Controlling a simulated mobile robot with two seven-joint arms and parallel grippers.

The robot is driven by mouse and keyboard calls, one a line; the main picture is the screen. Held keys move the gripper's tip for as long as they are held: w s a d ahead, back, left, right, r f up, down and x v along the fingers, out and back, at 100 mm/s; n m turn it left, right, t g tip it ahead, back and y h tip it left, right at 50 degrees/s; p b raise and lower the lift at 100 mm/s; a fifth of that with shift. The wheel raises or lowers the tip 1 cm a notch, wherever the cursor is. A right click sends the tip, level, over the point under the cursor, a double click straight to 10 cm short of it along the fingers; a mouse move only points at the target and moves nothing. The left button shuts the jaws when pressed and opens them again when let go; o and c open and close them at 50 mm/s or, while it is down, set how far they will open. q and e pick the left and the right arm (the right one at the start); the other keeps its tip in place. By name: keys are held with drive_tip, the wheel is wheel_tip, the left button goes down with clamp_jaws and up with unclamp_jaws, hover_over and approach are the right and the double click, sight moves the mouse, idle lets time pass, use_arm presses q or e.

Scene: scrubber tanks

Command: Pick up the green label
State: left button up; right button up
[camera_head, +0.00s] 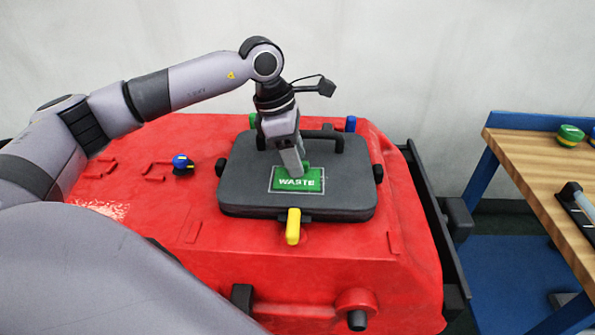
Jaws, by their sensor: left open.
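The green label (311,182), marked WASTE in white letters, lies flat inside a pale outline on the dark grey lid (346,205) of the red tank. My left gripper (298,172) reaches down from above, its fingertips at the upper left part of the label. It is open, though its fingers overlap in this view and hide part of the label. I cannot tell whether the fingertips touch the label. My right gripper is not in view.
The lid has a black handle (325,134) at the back and a yellow latch (293,226) in front. A wooden workbench (530,158) with green round items (570,135) stands at the right.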

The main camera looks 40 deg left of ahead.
use_arm(q)
drive_tip(key=shift+d+f, duration=0.1)
drive_tip(key=shift+f, duration=0.2)
clamp_jaws()
drive_tip(key=shift+r, duration=0.2)
